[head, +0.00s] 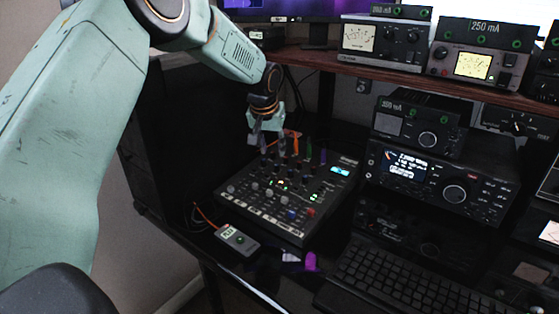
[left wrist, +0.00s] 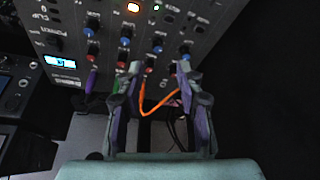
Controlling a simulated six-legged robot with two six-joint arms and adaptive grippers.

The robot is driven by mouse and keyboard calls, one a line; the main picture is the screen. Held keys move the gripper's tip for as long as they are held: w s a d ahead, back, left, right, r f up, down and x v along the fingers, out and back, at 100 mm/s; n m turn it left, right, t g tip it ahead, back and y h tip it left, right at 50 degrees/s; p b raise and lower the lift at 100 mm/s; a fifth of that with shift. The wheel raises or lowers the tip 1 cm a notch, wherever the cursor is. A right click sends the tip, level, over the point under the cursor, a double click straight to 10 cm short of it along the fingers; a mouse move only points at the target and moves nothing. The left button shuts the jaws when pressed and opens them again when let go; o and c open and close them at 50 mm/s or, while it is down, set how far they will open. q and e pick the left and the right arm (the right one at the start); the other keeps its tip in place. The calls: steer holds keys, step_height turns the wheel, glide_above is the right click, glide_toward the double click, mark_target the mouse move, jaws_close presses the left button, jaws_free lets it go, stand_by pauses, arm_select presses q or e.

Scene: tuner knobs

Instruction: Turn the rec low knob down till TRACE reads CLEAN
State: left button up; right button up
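A black mixer (head: 262,213) with rows of small knobs and lit lights lies on the desk; its panel (left wrist: 222,20) fills the top of the left wrist view. I cannot read which knob is rec low. My left gripper (head: 262,143) is over the mixer's far left edge, pointing down. In the left wrist view its fingers (left wrist: 157,72) stand apart, with a red knob (left wrist: 153,65) between or just beyond the tips; contact is unclear. A small grey box with a lit green display (head: 230,232) lies at the mixer's front; its word is too small to read surely. My right gripper is not visible.
An orange cable (left wrist: 158,104) and coloured plugs stand at the mixer's back edge, close to the fingers. A keyboard (head: 385,282), a purple object (head: 310,262) and radio units (head: 440,180) are to the right. A shelf (head: 400,78) with meters runs above.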

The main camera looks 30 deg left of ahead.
mark_target(276, 166)
arm_select(q)
steer(key=b+x, duration=0.1)
steer(key=x, duration=0.4)
steer(key=shift+f+b, duration=0.35)
steer(key=shift+w+f, duration=0.15)
steer(key=shift+f, duration=0.2)
steer(key=shift+d, duration=0.25)
steer(key=shift+w+a+f, duration=0.15)
steer(key=shift+a+f, duration=0.1)
steer(key=shift+f, duration=0.1)
steer(key=shift+d+r, duration=0.2)
steer(key=c, duration=0.4)
steer(key=shift+a, duration=0.1)
jaws_close()
